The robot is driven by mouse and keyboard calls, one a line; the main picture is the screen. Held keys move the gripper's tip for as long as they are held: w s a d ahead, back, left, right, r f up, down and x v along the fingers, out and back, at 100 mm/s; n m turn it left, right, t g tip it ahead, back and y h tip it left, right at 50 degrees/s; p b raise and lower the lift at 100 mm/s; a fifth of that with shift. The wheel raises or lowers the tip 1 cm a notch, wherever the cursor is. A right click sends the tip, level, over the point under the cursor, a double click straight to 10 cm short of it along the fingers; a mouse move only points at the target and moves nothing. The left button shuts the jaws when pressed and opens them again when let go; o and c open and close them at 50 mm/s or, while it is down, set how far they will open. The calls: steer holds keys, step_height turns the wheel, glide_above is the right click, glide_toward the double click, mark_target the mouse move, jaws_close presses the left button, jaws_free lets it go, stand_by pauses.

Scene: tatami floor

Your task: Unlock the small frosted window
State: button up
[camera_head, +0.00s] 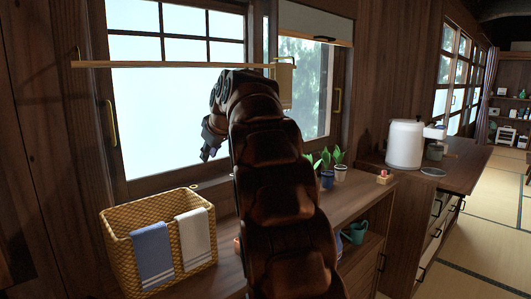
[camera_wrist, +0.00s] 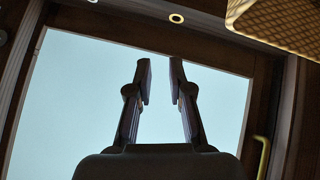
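The frosted window (camera_head: 155,120) is a pale blue pane in a dark wooden frame, left of centre in the head view. It also fills much of the wrist view (camera_wrist: 85,95). A brass handle (camera_head: 111,123) is on its left frame; a brass handle also shows at the lower right of the wrist view (camera_wrist: 262,157). I cannot make out a lock. My gripper (camera_head: 207,153) is in front of the pane's right part, pointing down. In the wrist view its two fingers (camera_wrist: 161,75) are apart with nothing between them.
A wicker basket (camera_head: 118,226) with a blue and a white cloth stands on the counter (camera_head: 348,205) below the window. A wooden rod (camera_head: 150,64) crosses the window top. Potted plants (camera_head: 327,177) and a white appliance (camera_head: 404,145) stand to the right.

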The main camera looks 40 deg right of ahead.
steer(key=w+d+n+t+h+b, duration=0.25)
steer(key=d+b, duration=0.45)
steer(key=d, duration=0.7)
steer(key=s+d+n+t+h+b, duration=0.2)
steer(key=s+d+n+t+b, duration=0.15)
steer(key=s+d+b, duration=0.4)
steer(key=p+x, duration=0.5)
steer(key=x, duration=0.4)
steer(key=shift+w+d, duration=0.25)
steer(key=shift+d, duration=0.25)
steer(key=shift+r, duration=0.15)
steer(key=shift+c, duration=0.3)
jaws_close()
